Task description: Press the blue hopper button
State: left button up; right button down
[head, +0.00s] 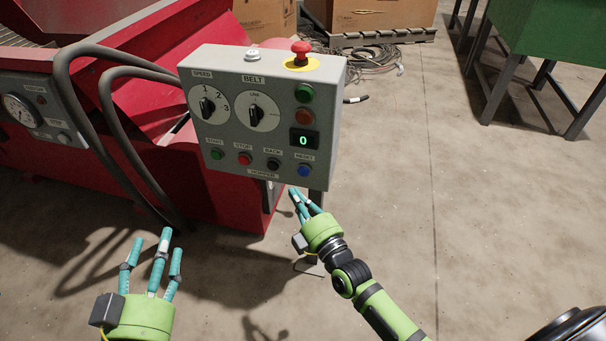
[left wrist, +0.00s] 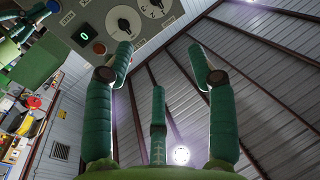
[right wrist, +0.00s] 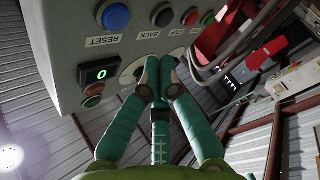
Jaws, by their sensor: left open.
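The blue button (head: 304,170), labelled RESET, is at the lower right of the grey control box (head: 228,135), at the end of the row marked HOPPER. It also shows at the top of the right wrist view (right wrist: 116,17). My right gripper (head: 303,198) is just below the box's lower right corner, with its fingertips together and nothing between them. In the head view the fingertips appear a little under the blue button; the exact gap in depth cannot be told. My left gripper (head: 152,250) is open and empty, lower left of the box, fingers spread upward.
Green (head: 216,154), red (head: 244,159) and black (head: 273,164) buttons share the blue button's row. A display (head: 303,140) reading 0 is above it. A red emergency knob (head: 300,50) tops the box.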

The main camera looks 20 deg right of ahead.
aim_at(304, 171)
pick_arm(q)
jog(key=s+d+r+t+h, duration=0.1)
jog(key=r+t+h, duration=0.1)
jog(key=r, duration=0.2)
jog(key=s+d+r+m+t+h+b, duration=0.1)
jog(key=s+r+t+h, duration=0.1)
jog(key=r, duration=0.2)
jog(key=shift+s+r+t, duration=0.15)
jog(key=shift+r+t, duration=0.15)
jog(key=shift+r, duration=0.1)
pick_arm(e)
jog(key=shift+w+d, duration=0.6)
jog(key=shift+w, duration=0.25)
jog(key=shift+w+d, duration=0.55)
jog(key=shift+w, duration=0.25)
jog(key=shift+w+d, duration=0.1)
jog(key=shift+w, duration=0.05)
jog(key=shift+w+d, duration=0.15)
jog(key=shift+w, duration=0.1)
pick_arm(q)
jog(key=shift+f+b, duration=0.1)
jog(key=shift+b, duration=0.2)
pick_arm(e)
jog(key=shift+w+d, duration=0.25)
jog(key=shift+w, duration=0.1)
pick_arm(q)
jog(key=shift+r+p, duration=0.65)
pick_arm(e)
jog(key=shift+s+a, duration=0.5)
jog(key=shift+s, duration=0.25)
